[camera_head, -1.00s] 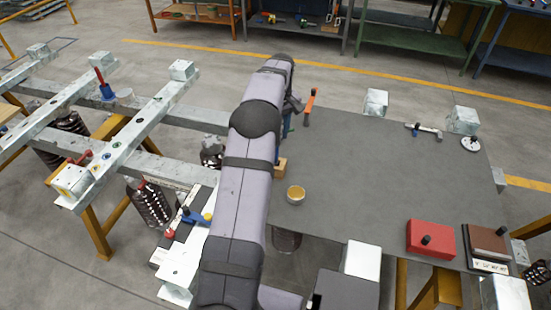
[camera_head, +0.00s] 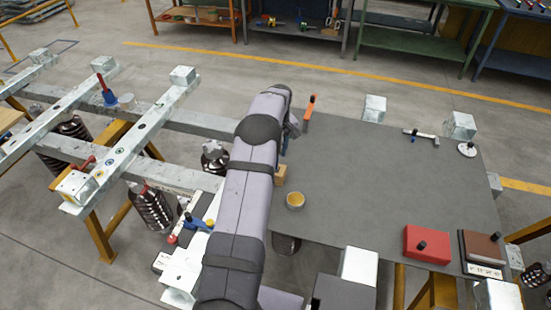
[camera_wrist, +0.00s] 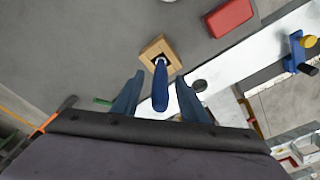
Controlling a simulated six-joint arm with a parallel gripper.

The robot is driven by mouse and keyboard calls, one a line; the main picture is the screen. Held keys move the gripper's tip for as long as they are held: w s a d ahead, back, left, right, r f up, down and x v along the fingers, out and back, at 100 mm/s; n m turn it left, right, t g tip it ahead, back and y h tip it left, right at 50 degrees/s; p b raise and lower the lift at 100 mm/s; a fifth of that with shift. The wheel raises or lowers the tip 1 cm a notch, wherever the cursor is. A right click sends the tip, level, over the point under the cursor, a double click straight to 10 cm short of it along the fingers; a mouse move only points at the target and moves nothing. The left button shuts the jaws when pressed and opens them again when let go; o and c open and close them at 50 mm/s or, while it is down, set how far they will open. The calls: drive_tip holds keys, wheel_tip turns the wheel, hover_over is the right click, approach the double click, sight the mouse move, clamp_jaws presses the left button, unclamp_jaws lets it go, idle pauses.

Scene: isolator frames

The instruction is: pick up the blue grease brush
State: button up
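The blue grease brush (camera_wrist: 160,88) shows in the wrist view with its blue handle pointing toward the camera. Its far end sits in the hole of a small wooden block (camera_wrist: 168,46). My gripper (camera_wrist: 161,93) is open, with one blue finger on each side of the handle and a visible gap to each. In the head view the wooden block (camera_head: 281,174) stands at the left edge of the dark grey tabletop, just right of my arm. I cannot make out the brush there; my arm covers much of that area.
A yellow-topped cup (camera_head: 295,200) stands near the block on the grey tabletop (camera_head: 375,180). An orange-handled tool (camera_head: 309,108) is at its far left corner. A red box (camera_head: 427,244) sits at the right front. The middle of the tabletop is clear. Metal beams (camera_head: 135,140) lie at the left.

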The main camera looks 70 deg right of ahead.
drive_tip(key=shift+f, duration=0.55)
clamp_jaws()
drive_tip(key=shift+r, duration=0.15)
